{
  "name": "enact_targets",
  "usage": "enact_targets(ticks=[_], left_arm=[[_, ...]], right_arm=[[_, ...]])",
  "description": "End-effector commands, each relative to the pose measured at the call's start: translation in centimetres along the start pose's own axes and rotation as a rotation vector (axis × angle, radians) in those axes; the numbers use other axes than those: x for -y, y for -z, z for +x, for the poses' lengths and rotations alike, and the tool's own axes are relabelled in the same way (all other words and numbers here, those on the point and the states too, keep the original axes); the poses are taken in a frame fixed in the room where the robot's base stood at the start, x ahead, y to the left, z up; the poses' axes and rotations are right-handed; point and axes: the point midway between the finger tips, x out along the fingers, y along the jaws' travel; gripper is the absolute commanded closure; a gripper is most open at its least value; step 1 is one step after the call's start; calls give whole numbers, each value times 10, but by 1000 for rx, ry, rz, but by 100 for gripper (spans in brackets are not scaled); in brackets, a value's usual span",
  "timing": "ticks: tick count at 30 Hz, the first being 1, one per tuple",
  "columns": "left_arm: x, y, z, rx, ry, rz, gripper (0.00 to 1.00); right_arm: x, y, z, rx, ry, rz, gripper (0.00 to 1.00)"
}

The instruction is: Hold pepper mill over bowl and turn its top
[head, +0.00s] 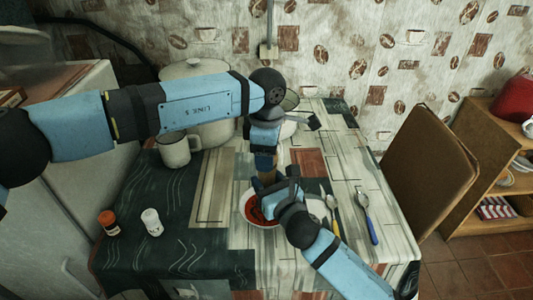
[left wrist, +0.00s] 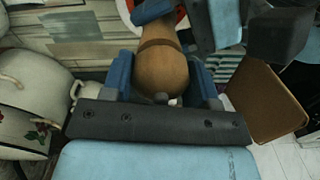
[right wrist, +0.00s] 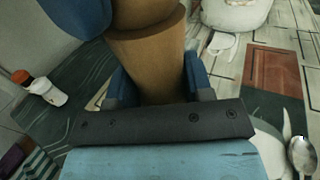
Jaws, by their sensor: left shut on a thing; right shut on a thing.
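The brown wooden pepper mill (head: 267,179) stands roughly upright between my two grippers, above the white bowl (head: 242,211) with red contents. My left gripper (head: 264,160) is shut on the mill's rounded top, which fills the middle of the left wrist view (left wrist: 163,72). My right gripper (head: 277,188) is shut on the mill's lower body, seen close in the right wrist view (right wrist: 150,62). My right gripper and forearm hide part of the bowl in the head view. The mill's lower end is hidden there.
A large white pot (head: 195,69) and a white mug (head: 174,150) stand left of the bowl. An orange-capped shaker (head: 109,224) and a white shaker (head: 152,222) stand at the front left. A chair (head: 425,165) stands beyond the table's right edge.

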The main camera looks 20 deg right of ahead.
Motion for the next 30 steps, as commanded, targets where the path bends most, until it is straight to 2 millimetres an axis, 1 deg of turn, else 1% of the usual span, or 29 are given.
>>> enact_targets(ticks=[15,16,17,18,19,26,30], left_arm=[[-1,0,-1,-1,-2,18,70],[-1,0,-1,-1,-2,18,39],[-1,0,-1,-1,-2,17,32],[-1,0,-1,-1,-2,17,23],[0,0,-1,-1,-2,17,20],[0,0,0,-1,-1,18,20],[0,0,-8,-1,-1,18,20]], right_arm=[[0,1,0,-1,0,-1,82],[0,1,0,-1,0,-1,82],[0,1,0,-1,0,-1,82],[0,0,0,-1,0,0,82],[0,0,0,-1,0,0,82],[0,0,0,0,0,0,82],[0,0,0,1,0,0,82]])
